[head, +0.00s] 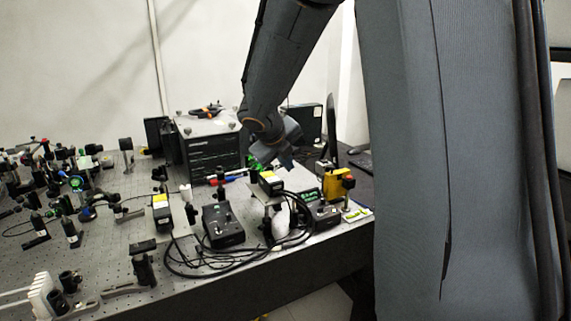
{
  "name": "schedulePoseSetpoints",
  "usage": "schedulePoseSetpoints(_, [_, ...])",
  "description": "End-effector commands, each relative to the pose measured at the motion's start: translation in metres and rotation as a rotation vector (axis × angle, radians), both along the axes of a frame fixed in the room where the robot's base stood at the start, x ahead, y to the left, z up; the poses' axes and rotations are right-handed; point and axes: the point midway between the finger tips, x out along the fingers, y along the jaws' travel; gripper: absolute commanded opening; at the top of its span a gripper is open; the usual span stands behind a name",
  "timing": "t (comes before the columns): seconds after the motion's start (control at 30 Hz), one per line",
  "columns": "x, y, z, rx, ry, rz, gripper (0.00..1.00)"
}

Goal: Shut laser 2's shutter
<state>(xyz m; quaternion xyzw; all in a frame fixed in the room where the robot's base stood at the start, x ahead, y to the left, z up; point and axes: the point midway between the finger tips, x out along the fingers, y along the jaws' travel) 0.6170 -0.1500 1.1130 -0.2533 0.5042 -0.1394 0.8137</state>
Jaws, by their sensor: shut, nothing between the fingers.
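My gripper (285,162) is at the end of my arm, low over the right part of the optical bench. Its fingers are small and partly dark here; it is shut and empty. Just below and left of it is a black box with a yellow top label (271,182), which looks like a laser head. A similar black and yellow box (161,214) stands further left on a mount. No readable number shows which one is laser 2. A shutter on either box is too small to make out.
Black controllers (222,225) with looping cables (205,268) lie at the bench front. A yellow device (336,187) stands by the right edge. A large dark instrument (212,150) is behind. Several optic mounts crowd the left. Bare breadboard (105,240) shows front left.

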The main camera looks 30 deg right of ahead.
Motion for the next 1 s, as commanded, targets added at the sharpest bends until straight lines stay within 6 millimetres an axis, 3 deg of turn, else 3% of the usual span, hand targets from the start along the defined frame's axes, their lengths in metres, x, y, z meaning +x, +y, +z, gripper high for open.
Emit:
schedulePoseSetpoints(0.43, [0.038, -0.042, -0.066, 0.001, 0.003, -0.001, 0.00])
schedulePoseSetpoints(0.6, [0.055, -0.029, -0.046, 0.001, -0.001, 0.001, 0.00])
schedulePoseSetpoints(1.0, [0.065, -0.023, -0.039, 0.001, 0.000, 0.000, 0.00])
